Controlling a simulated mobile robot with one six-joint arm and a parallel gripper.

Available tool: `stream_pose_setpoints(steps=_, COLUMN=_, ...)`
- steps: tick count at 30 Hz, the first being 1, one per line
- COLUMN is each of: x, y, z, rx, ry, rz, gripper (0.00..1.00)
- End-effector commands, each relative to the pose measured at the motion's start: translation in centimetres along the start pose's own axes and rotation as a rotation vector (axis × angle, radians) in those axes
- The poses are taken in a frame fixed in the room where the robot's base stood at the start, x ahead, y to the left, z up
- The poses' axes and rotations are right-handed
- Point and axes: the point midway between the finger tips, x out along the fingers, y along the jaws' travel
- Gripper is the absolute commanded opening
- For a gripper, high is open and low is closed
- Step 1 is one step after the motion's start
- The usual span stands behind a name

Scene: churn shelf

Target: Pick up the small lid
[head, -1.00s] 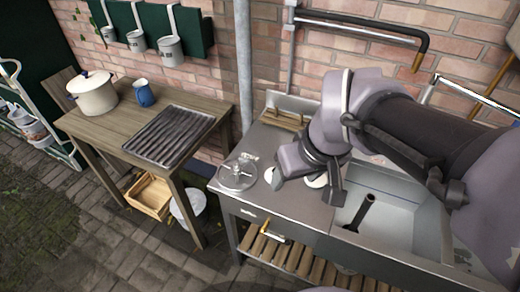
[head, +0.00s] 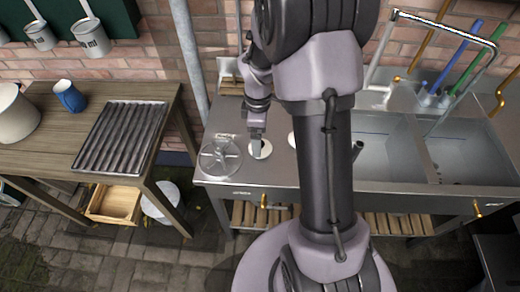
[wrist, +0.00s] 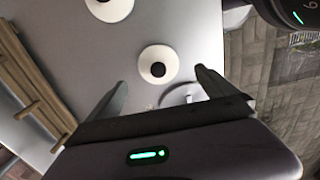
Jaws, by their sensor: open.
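A small round white lid with a dark knob lies on the metal counter. It shows in the wrist view (wrist: 146,58), just ahead of the space between my fingertips, and in the head view (head: 262,153), partly covered by my gripper (head: 256,148). A second white lid with a dark knob (wrist: 101,9) is at the top of the wrist view, cut off by the edge. It peeks out beside my arm in the head view (head: 291,140). I cannot tell surely which is smaller. My gripper (wrist: 162,88) is open and empty above the counter.
A large round clear or metallic disc (head: 221,158) lies left of the lids, near the counter's front left corner. A wooden rack (wrist: 28,85) is at the counter's back. The sink (head: 385,155) is right of my arm. A drainpipe (head: 187,60) stands behind.

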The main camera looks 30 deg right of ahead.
Motion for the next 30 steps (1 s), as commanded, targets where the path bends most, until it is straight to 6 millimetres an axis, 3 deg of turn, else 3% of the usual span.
stream_pose_setpoints(steps=7, x=4.8, y=0.1, z=0.7, rx=0.001, ry=0.000, rz=-0.003, gripper=0.96)
stream_pose_setpoints(steps=14, x=4.8, y=0.1, z=0.7, rx=0.001, ry=0.000, rz=-0.001, gripper=0.94)
stream_pose_setpoints(steps=24, x=4.8, y=0.1, z=0.7, rx=0.001, ry=0.000, rz=-0.001, gripper=0.29)
stream_pose_setpoints(steps=30, x=4.8, y=0.1, z=0.7, rx=0.001, ry=0.000, rz=-0.001, gripper=0.29)
